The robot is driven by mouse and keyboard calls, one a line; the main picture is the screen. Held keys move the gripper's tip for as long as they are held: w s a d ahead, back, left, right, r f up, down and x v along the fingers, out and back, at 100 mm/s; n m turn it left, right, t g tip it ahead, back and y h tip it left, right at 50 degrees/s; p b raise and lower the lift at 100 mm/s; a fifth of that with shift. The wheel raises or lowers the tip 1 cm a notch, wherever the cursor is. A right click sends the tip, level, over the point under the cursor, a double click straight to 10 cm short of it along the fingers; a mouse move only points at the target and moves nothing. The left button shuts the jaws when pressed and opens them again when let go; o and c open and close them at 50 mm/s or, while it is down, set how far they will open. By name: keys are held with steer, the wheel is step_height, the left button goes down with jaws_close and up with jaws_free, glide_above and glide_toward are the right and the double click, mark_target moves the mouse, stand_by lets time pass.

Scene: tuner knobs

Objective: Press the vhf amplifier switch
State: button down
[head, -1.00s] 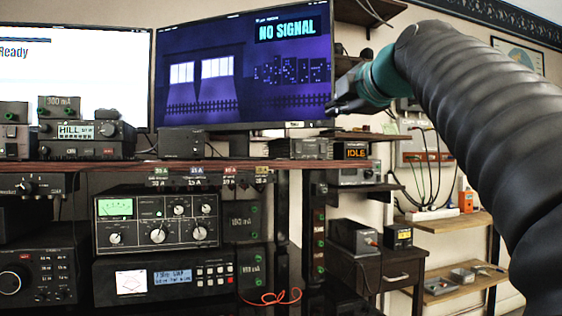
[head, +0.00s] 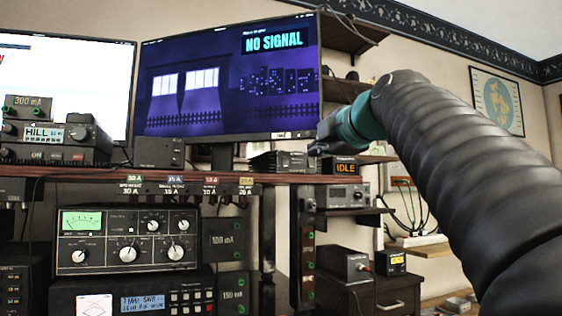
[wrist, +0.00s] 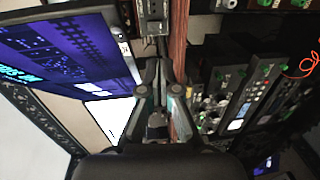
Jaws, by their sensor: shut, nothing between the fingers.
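No label reading VHF amplifier is legible, so I cannot tell for sure which device carries the switch. A small dark finned box (head: 283,162) sits on the red-brown desk top in the head view, just left of my gripper (head: 318,148). In the wrist view, a grey box with small controls (wrist: 152,18) lies beyond the fingertips at the desk edge. My gripper (wrist: 158,64) is shut and empty, its fingertips close together. In the head view it is seen from the side, apart from the monitor, and its tips are small and dark.
The large monitor (head: 228,85) showing NO SIGNAL stands behind the desk edge (head: 110,172). An IDLE display box (head: 345,168) sits right of the finned box. Below are a metered radio (head: 128,240) and other units. Shelves with cables (head: 425,242) are at the right.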

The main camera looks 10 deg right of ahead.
mark_target(286, 167)
steer(key=p+x, duration=0.2)
steer(key=x, duration=1.1)
steer(key=shift+r, duration=0.1)
steer(key=shift+w+a, duration=0.1)
steer(key=shift+w, duration=0.3)
steer(key=shift+w+f, duration=0.25)
steer(key=shift+w, duration=0.05)
steer(key=shift+s+f, duration=0.15)
steer(key=shift+s, duration=0.1)
steer(key=f+b+v, duration=0.3)
steer(key=b+v, duration=0.1)
steer(key=v, duration=0.9)
steer(key=shift+s, duration=0.4)
steer(key=shift+r, duration=0.1)
